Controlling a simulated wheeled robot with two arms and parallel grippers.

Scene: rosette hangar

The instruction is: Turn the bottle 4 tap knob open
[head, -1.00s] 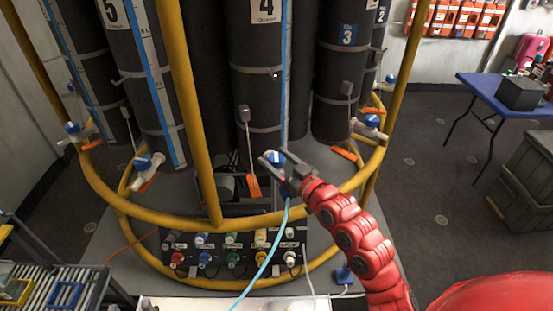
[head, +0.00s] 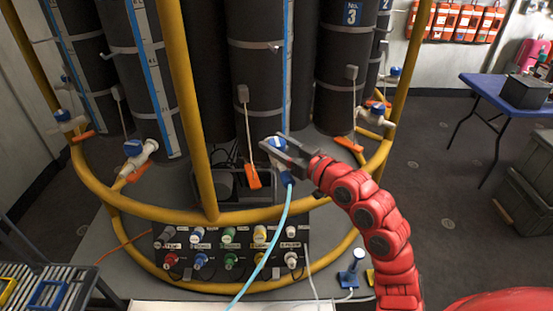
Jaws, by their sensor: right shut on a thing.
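Bottle 4 (head: 258,85) is the dark grey upright cylinder in the middle of the head view; its number label is out of the picture now. Its tap has a blue and white knob (head: 277,142), partly covered by my gripper. A light blue hose (head: 267,255) hangs from this tap. My right gripper (head: 272,147) reaches in from the right on its red arm and is shut on the knob, with the grey fingers at its sides. My left gripper is not in view.
A yellow tube frame (head: 187,110) surrounds the bottles, with an upright left of bottle 4. An orange tag (head: 254,178) hangs beside the tap. A connector panel (head: 235,250) is below. Neighbouring taps (head: 138,150) stand left and right. A blue table (head: 495,95) is at right.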

